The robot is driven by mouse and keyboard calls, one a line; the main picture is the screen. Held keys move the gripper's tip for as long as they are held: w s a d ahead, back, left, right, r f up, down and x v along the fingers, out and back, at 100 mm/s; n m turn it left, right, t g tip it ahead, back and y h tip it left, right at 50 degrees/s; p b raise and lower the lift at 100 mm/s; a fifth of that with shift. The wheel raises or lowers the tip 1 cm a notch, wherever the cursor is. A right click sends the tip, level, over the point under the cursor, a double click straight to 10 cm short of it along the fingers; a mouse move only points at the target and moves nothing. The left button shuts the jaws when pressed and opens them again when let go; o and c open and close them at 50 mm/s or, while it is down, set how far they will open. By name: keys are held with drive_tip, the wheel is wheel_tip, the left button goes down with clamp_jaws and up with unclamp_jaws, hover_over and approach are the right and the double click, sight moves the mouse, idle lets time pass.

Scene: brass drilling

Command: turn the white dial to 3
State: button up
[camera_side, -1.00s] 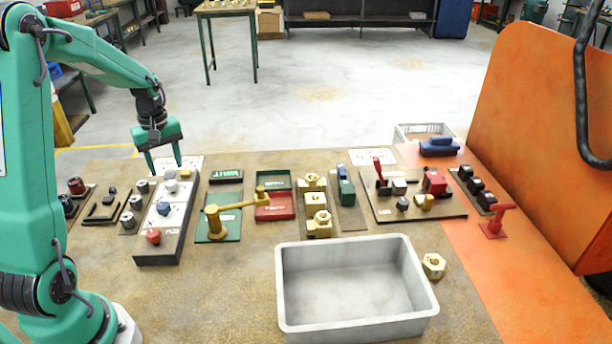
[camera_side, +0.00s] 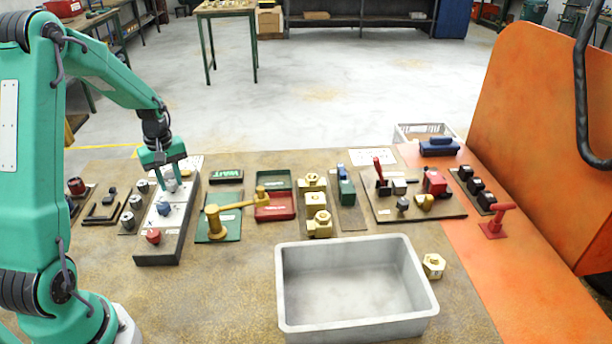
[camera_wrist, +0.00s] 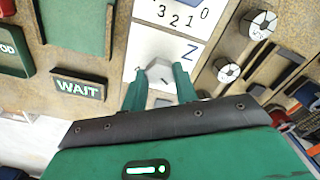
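The white dial (camera_side: 171,186) is at the far end of a long panel (camera_side: 176,220), partly hidden by my gripper in the side view. In the wrist view the white dial (camera_wrist: 158,71) is a pale faceted knob with a dark mark on its near edge. My gripper (camera_side: 171,184) points down over it. In the wrist view my gripper (camera_wrist: 160,72) has its two green fingers apart, one on each side of the dial. A small gap shows at the left finger; contact on the right cannot be told. The dial's own scale is mostly hidden.
A blue dial (camera_side: 164,208) and a red dial (camera_side: 153,236) sit nearer on the same panel. Grey knobs (camera_side: 128,218) stand close on the left. A green plate with a brass lever (camera_side: 238,206) lies to the right. A grey tray (camera_side: 430,292) stands in front.

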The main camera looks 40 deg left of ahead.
drive_tip(key=shift+c, duration=1.4)
drive_tip(key=shift+m, duration=0.5)
drive_tip(key=m, duration=0.3)
drive_tip(key=shift+m, duration=0.3)
drive_tip(key=m, duration=1.3)
